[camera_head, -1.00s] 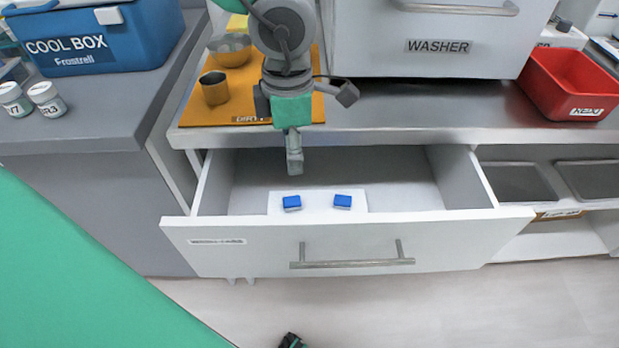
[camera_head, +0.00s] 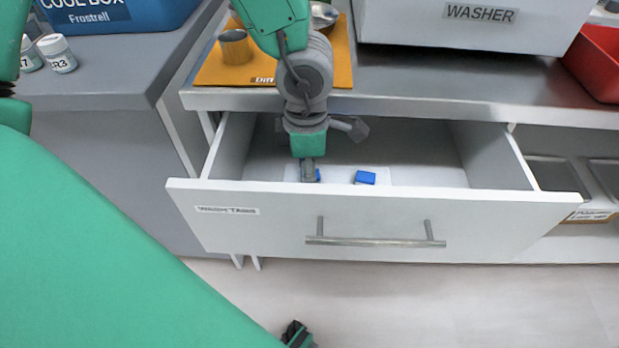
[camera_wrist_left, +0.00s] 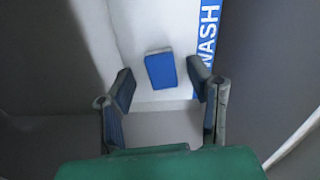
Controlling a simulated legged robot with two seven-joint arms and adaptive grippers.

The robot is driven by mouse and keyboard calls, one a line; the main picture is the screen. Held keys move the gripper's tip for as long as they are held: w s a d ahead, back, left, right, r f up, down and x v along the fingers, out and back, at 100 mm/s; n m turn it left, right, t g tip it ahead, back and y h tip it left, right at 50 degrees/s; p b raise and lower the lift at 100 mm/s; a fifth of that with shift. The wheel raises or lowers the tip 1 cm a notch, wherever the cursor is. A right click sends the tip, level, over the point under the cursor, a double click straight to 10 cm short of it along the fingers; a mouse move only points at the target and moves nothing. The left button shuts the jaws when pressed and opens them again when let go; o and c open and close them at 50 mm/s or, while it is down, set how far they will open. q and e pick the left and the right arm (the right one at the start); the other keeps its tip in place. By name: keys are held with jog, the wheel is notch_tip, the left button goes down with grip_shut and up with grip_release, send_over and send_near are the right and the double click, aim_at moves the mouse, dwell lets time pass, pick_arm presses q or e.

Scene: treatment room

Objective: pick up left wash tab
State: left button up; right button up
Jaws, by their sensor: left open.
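Two blue wash tabs lie on a white card in the open drawer (camera_head: 260,215). The left wash tab (camera_head: 318,175) is mostly hidden behind my left gripper (camera_head: 309,174) in the head view. The right wash tab (camera_head: 366,178) is in plain view beside it. In the left wrist view one blue tab, which fits the left wash tab (camera_wrist_left: 161,70), lies on the white card (camera_wrist_left: 150,30). My left gripper (camera_wrist_left: 162,82) is open, its fingertips to either side of the tab's near end.
Above are a steel counter (camera_head: 440,90), an orange mat (camera_head: 215,72) with a metal cup (camera_head: 235,47), and a washer (camera_head: 480,25). A blue cool box (camera_head: 150,12) stands at left, a red bin (camera_head: 598,65) at right.

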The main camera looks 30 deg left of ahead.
pick_arm(q)
jog(key=shift+d, duration=0.2)
jog(key=shift+c, duration=0.5)
jog(key=shift+d, duration=0.1)
jog(key=c, duration=0.8)
jog(key=shift+c, duration=0.2)
